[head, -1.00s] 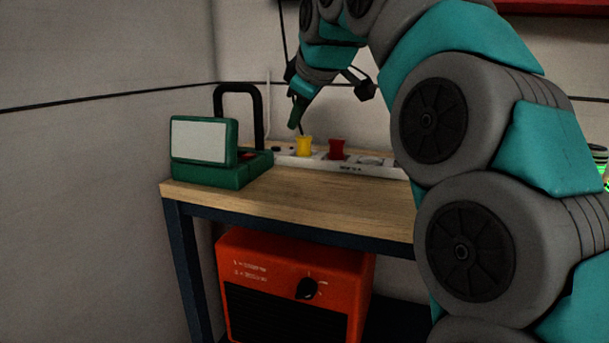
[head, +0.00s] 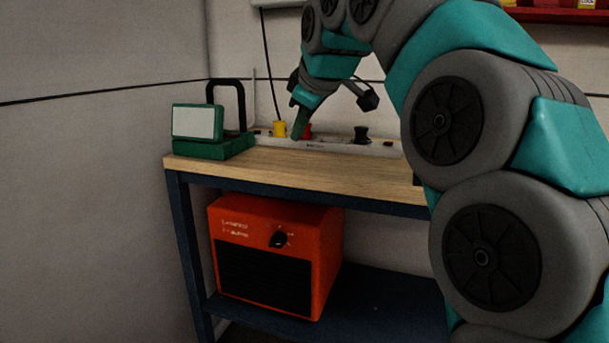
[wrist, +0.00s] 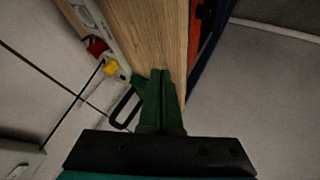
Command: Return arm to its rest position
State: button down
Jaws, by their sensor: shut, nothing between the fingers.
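My arm spans the right side of the head view, bent over the workbench. My gripper (head: 297,130) points down in front of the white power strip (head: 320,145), overlapping the red plug in that view. Its green fingers are together with nothing between them, and they also show shut in the wrist view (wrist: 163,75). Whether the fingers touch the strip cannot be told.
The wooden benchtop (head: 300,172) holds a green device (head: 205,147) with a black handle. A yellow plug (head: 280,129), red plug (head: 307,130) and black plug (head: 361,134) stand on the strip. An orange heater (head: 275,255) sits on the shelf below. A wall is left.

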jog(key=s+d+f+m+g+h, duration=0.1)
jog(key=s+d+f+m+g, duration=0.2)
jog(key=s+f, duration=0.9)
jog(key=s+d+f+m+g+h, duration=0.1)
jog(key=s+d+f+m+g, duration=0.2)
jog(key=s+f, duration=1)
jog(key=s+d+f+m+g+h, duration=0.1)
jog(key=s+d+f+m+g, duration=0.2)
jog(key=s+d+f+m, duration=0.3)
jog(key=s+d+f, duration=0.4)
jog(key=s+f, duration=0.3)
jog(key=s, duration=0.1)
jog(key=shift+f+m+g, duration=0.2)
jog(key=shift+m+g, duration=0.2)
